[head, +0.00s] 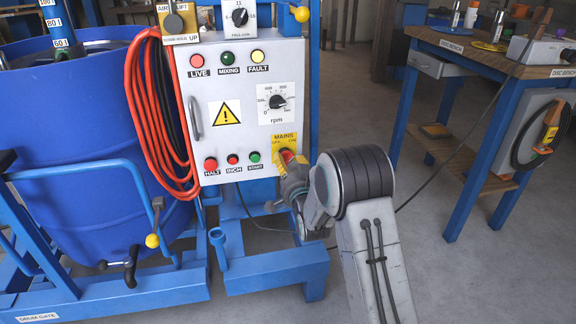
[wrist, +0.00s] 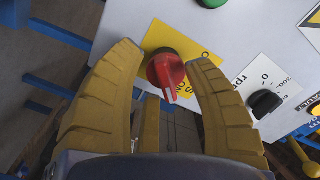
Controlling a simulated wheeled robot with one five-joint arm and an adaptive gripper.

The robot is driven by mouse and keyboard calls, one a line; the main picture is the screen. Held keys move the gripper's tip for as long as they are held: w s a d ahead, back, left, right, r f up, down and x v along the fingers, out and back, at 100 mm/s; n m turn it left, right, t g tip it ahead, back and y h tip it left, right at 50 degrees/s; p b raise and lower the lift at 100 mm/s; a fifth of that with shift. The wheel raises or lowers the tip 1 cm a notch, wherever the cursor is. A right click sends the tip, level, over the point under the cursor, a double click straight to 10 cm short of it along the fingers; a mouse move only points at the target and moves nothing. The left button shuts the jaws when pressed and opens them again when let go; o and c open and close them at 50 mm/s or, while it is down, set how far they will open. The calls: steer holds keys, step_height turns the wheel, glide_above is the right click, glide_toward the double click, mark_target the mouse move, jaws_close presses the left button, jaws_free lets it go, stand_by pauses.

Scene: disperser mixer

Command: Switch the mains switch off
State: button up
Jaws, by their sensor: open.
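The mains switch is a red rotary knob on a yellow MAINS plate (head: 287,139) at the lower right of the white control panel. In the wrist view the red knob (wrist: 164,68) sits on its yellow plate (wrist: 177,42). A white mark on its grip bar points down in that picture, close to partly covered lettering that seems to read ON. My gripper (head: 290,166) is in front of the switch and hides part of it in the head view. In the wrist view my gripper (wrist: 163,60) is open, one yellow finger on each side of the knob. Contact cannot be told.
The panel (head: 240,90) has LIVE, MIXING and FAULT lamps, an rpm dial (head: 277,101), a handle, and HALT, INCH and START buttons below. Orange hose (head: 150,110) and a blue drum (head: 60,120) are at left. A wooden bench (head: 480,60) stands right, beyond open floor.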

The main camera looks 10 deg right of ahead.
steer(key=shift+o, duration=0.2)
jaws_close()
stand_by(0.4)
